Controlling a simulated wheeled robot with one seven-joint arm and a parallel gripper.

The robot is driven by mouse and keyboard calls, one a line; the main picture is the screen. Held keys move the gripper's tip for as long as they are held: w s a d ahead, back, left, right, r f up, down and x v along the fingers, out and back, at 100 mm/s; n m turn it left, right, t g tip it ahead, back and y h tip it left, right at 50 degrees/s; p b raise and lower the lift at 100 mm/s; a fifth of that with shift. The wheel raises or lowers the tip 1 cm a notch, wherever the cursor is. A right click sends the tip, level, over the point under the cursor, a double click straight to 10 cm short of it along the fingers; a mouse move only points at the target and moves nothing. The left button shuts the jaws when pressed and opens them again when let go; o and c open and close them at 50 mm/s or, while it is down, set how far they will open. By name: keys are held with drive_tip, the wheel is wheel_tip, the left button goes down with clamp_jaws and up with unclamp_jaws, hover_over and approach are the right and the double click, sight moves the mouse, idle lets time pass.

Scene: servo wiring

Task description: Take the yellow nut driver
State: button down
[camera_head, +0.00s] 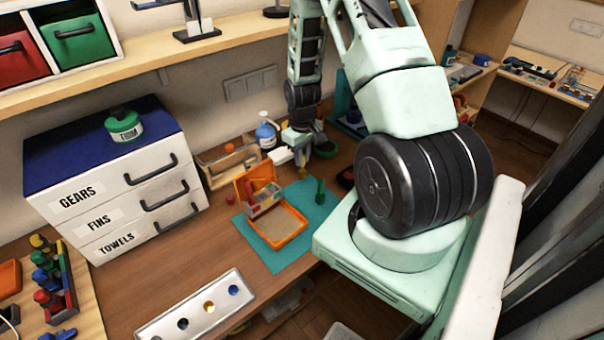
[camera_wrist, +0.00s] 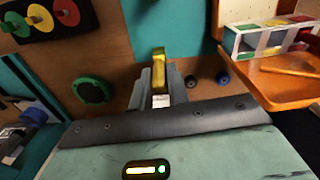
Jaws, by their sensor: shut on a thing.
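The yellow nut driver (camera_wrist: 159,62) shows as a yellow piece between the jaws in the wrist view. My gripper (camera_wrist: 160,88) is shut on it, and the jaws hide part of it. In the head view, my gripper (camera_head: 300,158) is beyond the open orange case, and a small yellow bit of the driver (camera_head: 301,173) shows below it. I cannot tell whether the driver is clear of the surface beneath.
An open orange case (camera_head: 284,238) with a compartment insert lies on a teal mat (camera_head: 262,252). A green upright piece (camera_head: 320,190) stands beside it. A white drawer unit (camera_head: 125,190) and a panel with round holes (camera_head: 196,308) are to the left.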

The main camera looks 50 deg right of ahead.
drive_tip(key=shift+r+p, duration=1.85)
drive_tip(key=shift+r, duration=0.9)
